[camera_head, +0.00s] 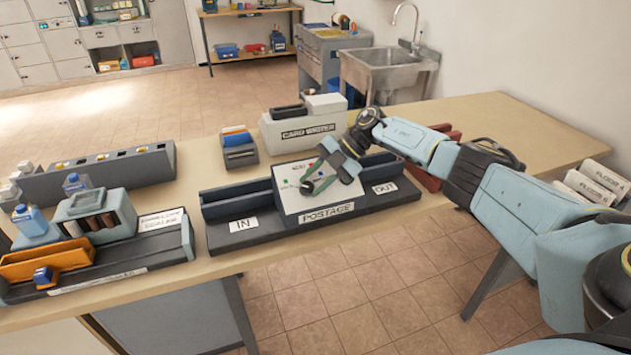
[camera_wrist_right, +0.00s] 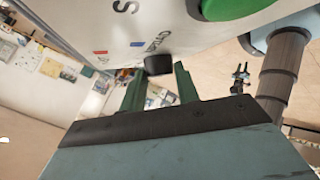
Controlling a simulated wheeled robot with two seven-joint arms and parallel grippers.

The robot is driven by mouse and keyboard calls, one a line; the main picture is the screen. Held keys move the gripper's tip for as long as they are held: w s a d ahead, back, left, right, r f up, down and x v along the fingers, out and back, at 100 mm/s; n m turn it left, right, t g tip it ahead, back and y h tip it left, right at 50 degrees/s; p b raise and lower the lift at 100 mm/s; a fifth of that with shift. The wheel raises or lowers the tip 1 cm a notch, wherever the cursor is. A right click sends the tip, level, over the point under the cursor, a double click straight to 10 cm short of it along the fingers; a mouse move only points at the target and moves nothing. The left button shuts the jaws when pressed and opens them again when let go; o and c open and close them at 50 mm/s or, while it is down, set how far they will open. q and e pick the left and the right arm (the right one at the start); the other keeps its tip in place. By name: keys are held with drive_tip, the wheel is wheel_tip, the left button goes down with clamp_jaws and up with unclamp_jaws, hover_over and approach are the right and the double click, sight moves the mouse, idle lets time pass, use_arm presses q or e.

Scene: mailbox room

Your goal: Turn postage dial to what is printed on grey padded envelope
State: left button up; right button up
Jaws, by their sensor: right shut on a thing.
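The postage machine (camera_head: 290,201) has a sloped white face with small coloured marks, set between dark trays labelled IN and OUT. My right gripper (camera_head: 314,186) reaches down to this face from the right. In the right wrist view, its green fingers (camera_wrist_right: 158,82) are on either side of a small black dial knob (camera_wrist_right: 158,65) and shut on it. The face around the knob carries red and blue marks and partly cut-off lettering. The dial's setting cannot be read. I cannot make out a grey padded envelope. My left gripper is not in view.
The card writer (camera_head: 300,133) stands behind the postage machine, with a small dark card holder (camera_head: 240,152) to its left. An orange tray (camera_head: 45,262) and blue bottles stand at the left. Floor-labelled boxes (camera_head: 592,184) are at the far right.

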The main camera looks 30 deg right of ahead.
drive_tip(key=o, duration=1)
drive_tip(key=shift+a, duration=0.1)
drive_tip(key=shift+c, duration=0.2)
drive_tip(key=v, duration=1.3)
drive_tip(key=shift+b, duration=0.45)
drive_tip(key=shift+r, duration=0.1)
